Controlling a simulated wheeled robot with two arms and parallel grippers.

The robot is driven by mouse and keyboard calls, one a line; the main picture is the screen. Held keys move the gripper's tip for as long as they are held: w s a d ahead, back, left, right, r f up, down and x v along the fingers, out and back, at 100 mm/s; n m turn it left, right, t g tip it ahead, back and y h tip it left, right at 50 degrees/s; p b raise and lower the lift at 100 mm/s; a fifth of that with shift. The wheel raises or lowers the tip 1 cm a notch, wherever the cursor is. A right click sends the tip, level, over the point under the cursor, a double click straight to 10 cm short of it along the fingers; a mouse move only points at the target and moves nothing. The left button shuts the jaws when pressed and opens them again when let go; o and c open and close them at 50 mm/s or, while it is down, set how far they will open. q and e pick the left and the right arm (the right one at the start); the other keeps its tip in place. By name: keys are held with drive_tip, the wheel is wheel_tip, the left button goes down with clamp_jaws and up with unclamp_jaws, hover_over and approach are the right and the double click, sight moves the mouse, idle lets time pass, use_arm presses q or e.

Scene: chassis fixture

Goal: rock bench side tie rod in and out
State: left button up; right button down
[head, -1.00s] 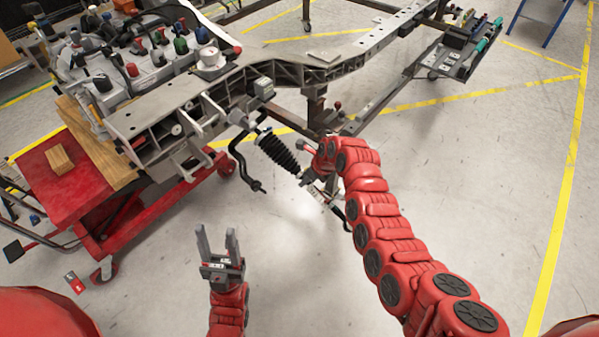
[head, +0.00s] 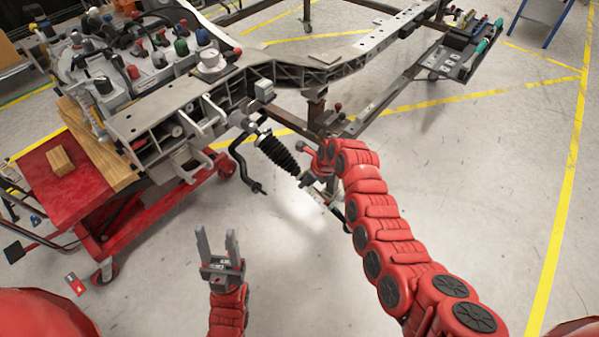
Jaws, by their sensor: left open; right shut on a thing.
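The tie rod (head: 320,193) comes out of the chassis fixture (head: 190,110) at its near end, behind a black ribbed bellows boot (head: 279,155), and slopes down to the right. My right gripper (head: 312,178) is shut on the tie rod just beyond the boot; its fingers are small in the picture and partly hidden by my arm. My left gripper (head: 217,246) is open and empty, fingers pointing up, over the bare floor well in front of the fixture and apart from the rod.
A red cart (head: 70,185) with wooden blocks (head: 60,160) supports the fixture at the left. A curved black bar (head: 246,170) hangs left of the boot. A tool tray (head: 455,58) is at the upper right. The floor in front and to the right is clear, with yellow lines.

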drive_tip(key=shift+r+p, duration=0.1)
drive_tip(key=shift+p, duration=0.35)
drive_tip(key=shift+s+d+f, duration=0.2)
drive_tip(key=shift+d+f, duration=0.05)
drive_tip(key=shift+d, duration=0.1)
drive_tip(key=shift+w+a+r+b, duration=0.15)
drive_tip(key=shift+w+a+b, duration=0.1)
drive_tip(key=shift+a+b, duration=0.15)
idle(0.4)
drive_tip(key=shift+w+a+r, duration=0.1)
drive_tip(key=shift+a+r, duration=0.1)
drive_tip(key=shift+r, duration=0.05)
idle(0.3)
drive_tip(key=shift+d+p, duration=0.1)
drive_tip(key=shift+p, duration=0.45)
drive_tip(key=c, duration=0.6)
unclamp_jaws()
drive_tip(key=shift+d+f, duration=0.1)
drive_tip(key=shift+c, duration=0.2)
drive_tip(key=shift+f, duration=0.1)
drive_tip(key=shift+s+d, duration=0.1)
drive_tip(key=shift+s, duration=0.1)
